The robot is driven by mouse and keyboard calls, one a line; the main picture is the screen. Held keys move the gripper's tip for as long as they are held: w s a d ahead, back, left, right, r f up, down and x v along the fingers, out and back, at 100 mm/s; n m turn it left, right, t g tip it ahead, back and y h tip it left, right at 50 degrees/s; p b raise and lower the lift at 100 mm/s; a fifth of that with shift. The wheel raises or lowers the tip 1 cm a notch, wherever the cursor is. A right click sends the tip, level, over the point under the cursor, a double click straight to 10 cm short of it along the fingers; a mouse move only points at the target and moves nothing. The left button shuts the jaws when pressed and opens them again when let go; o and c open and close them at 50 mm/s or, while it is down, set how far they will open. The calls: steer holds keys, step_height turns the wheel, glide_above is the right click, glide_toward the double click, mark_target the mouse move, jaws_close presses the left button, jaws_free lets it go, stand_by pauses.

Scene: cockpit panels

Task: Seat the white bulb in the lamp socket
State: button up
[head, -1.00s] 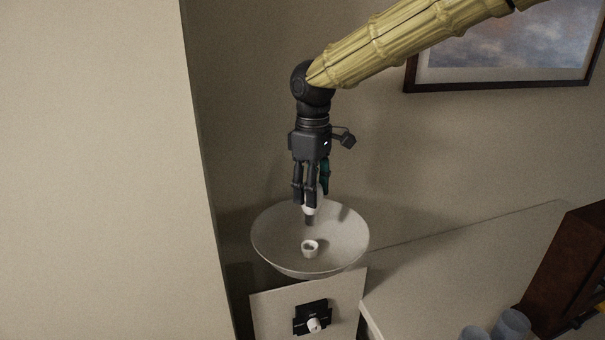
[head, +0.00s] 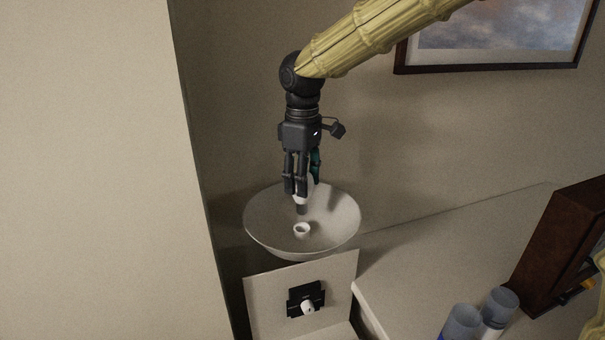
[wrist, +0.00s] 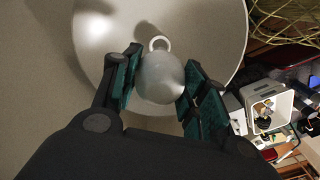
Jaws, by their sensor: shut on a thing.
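My gripper (head: 301,190) is shut on the white bulb and points down above the lamp bowl. In the head view the bulb's grey base (head: 301,210) sticks out below the fingers, and the fingers hide much of its white globe. In the wrist view the globe (wrist: 159,78) sits between the two green-padded fingers. The lamp socket (head: 302,231) is a small white ring in the middle of the wide pale bowl (head: 340,225). The base is a little above the socket and apart from it. In the wrist view the socket's rim (wrist: 160,42) shows just past the globe.
A panel with a black switch plate and white knob (head: 307,306) stands below the bowl. A counter (head: 430,265) lies to the right, with two cups (head: 462,322) and a dark wooden box (head: 560,255). A wall column (head: 90,170) is at the left.

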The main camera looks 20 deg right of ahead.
mark_target(302, 203)
steer(key=shift+f+b, duration=0.55)
steer(key=shift+f, duration=1.2)
steer(key=shift+p, duration=0.95)
stand_by(0.5)
steer(key=shift+f+b, duration=0.45)
steer(key=shift+f, duration=1.25)
stand_by(0.6)
steer(key=o, duration=1)
steer(key=shift+o, duration=0.2)
steer(key=shift+r, duration=0.1)
step_height(302, 203, up, 12)
steer(key=shift+f, duration=0.1)
